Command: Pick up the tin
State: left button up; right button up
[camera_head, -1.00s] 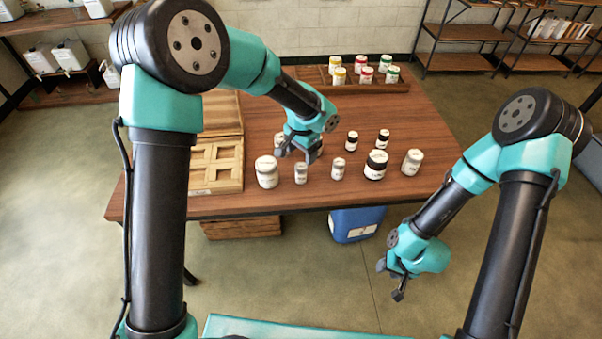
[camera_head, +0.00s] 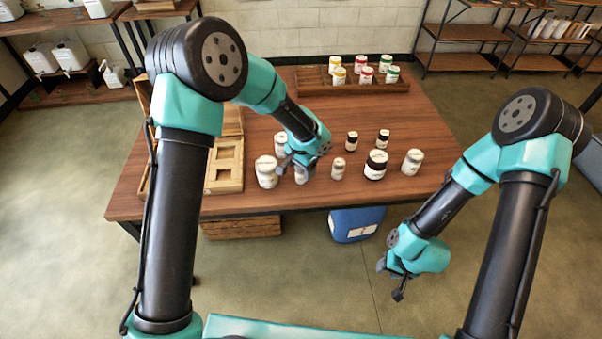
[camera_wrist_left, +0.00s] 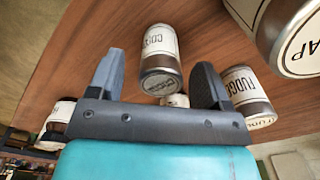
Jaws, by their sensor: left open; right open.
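Several tins stand on the wooden table (camera_head: 420,118). In the head view they include a wide whitish tin (camera_head: 266,172), a small tin (camera_head: 301,177) partly hidden by my left gripper, another small tin (camera_head: 338,169), a wide black-and-white tin (camera_head: 376,165) and a whitish tin (camera_head: 412,161). My left gripper (camera_head: 297,164) is open just above the partly hidden tin. In the left wrist view a tin with a label starting "CO" (camera_wrist_left: 160,58) shows between and beyond the open fingers (camera_wrist_left: 158,76), apart from them. My right gripper (camera_head: 390,280) is open and empty, in front of the table.
In the left wrist view a "FUDGE" tin (camera_wrist_left: 249,95) is close beside the right finger. A wooden box with compartments (camera_head: 225,165) lies left of the tins. A wooden tray (camera_head: 315,86) with coloured jars stands at the back. A blue container (camera_head: 357,224) is below the table.

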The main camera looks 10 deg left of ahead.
pick_arm(q)
jog(key=shift+f, duration=1.25)
jog(key=shift+c, duration=0.5)
jog(key=c, duration=0.9)
